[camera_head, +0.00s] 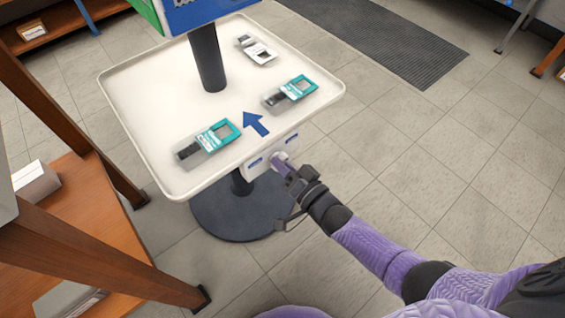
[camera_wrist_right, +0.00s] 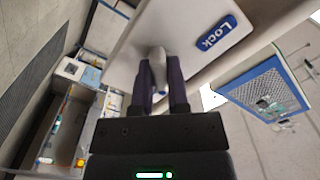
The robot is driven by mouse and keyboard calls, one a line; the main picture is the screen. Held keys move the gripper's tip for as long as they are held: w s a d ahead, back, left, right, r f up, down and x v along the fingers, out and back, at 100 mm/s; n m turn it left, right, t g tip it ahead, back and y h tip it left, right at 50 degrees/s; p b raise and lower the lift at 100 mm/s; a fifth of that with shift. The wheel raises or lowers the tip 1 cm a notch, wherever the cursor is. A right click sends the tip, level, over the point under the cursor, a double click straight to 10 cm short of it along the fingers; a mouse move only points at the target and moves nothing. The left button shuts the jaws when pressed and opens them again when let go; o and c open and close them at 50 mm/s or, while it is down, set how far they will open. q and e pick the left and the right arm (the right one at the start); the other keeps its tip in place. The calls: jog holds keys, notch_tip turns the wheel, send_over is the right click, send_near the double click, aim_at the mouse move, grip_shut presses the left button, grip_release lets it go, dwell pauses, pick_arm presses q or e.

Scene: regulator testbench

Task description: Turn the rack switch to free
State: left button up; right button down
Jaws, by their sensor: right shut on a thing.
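The rack switch is a light grey knob (camera_wrist_right: 157,55) on a white panel (camera_wrist_right: 130,45) in the right wrist view. A blue label reading "Lock" (camera_wrist_right: 216,32) is on the panel to the right of the knob. In the head view the panel (camera_head: 257,171) hangs at the front edge of the white tray stand, with a blue label at each end too small to read. My right gripper (camera_head: 279,164) is at the panel's middle. Its fingers (camera_wrist_right: 160,76) are shut on the knob, one on each side, hiding part of it. My left gripper is not in view.
The white tray (camera_head: 135,85) holds several small devices, two with teal faces (camera_head: 218,136) (camera_head: 300,86), and a blue arrow (camera_head: 255,123). A dark post (camera_head: 207,60) rises through it. Wooden shelving (camera_head: 75,235) stands at the left. Tiled floor (camera_head: 430,170) is clear at the right.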

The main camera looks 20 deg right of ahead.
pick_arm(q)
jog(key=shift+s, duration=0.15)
pick_arm(e)
jog(key=shift+f, duration=0.1)
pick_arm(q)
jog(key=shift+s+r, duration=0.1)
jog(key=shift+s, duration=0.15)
pick_arm(e)
jog(key=c, duration=0.6)
grip_release()
pick_arm(q)
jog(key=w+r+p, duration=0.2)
jog(key=p, duration=0.1)
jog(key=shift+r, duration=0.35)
pick_arm(e)
jog(key=v, duration=1)
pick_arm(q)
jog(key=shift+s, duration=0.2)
